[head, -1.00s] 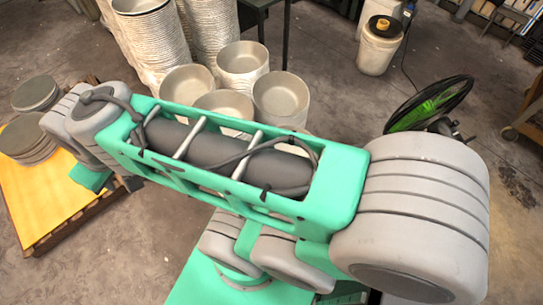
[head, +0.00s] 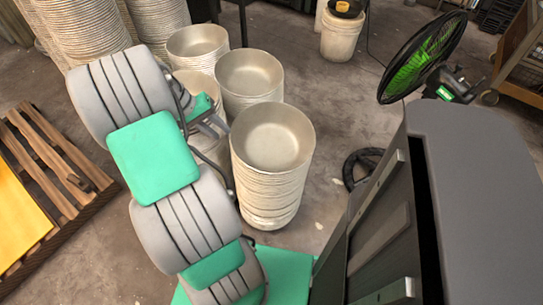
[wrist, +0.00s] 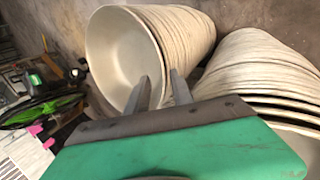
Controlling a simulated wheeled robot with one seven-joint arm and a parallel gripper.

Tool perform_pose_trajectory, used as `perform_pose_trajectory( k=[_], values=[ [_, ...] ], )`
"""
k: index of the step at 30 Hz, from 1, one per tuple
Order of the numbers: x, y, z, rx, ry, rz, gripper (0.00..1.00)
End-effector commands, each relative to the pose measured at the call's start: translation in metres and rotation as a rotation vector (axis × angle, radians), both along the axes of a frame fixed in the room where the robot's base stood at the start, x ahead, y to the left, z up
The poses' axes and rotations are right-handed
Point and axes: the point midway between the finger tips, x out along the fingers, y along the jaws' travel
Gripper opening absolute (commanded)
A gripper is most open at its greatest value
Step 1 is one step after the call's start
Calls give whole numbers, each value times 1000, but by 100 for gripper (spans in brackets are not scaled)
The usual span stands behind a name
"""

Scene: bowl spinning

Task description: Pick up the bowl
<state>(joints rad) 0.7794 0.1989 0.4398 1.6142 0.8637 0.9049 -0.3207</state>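A tall stack of cream bowls stands upright on the floor, and its top bowl (head: 272,138) is open upward in the head view. My gripper (head: 218,128) is at the left rim of this stack, partly hidden behind my arm. In the wrist view a bowl (wrist: 118,50) at the end of a stack faces the camera. My gripper's two fingers (wrist: 159,80) are apart, one in front of the bowl's inside and the other by the outer side of the rim. Whether either finger touches the rim cannot be told.
More bowl stacks (head: 248,75) stand close behind and left, partly hidden by my arm. A black and green fan (head: 425,55) stands at the right. A wooden pallet (head: 45,165) lies at the left. A white bucket (head: 342,35) is at the back.

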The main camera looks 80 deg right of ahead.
Motion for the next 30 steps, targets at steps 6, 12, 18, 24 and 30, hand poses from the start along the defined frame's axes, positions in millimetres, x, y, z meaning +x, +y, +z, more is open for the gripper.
perform_pose_trajectory(
  k=[6, 12, 18, 24, 30],
  values=[
    [-17, -7, -31, 2, 0, -1, 28],
    [-32, -13, -61, 2, -1, -1, 28],
    [-49, -21, -93, 2, -3, 1, 28],
    [-51, -23, -96, -1, -4, 3, 28],
    [-51, -22, -96, 0, -3, 3, 18]
  ],
)
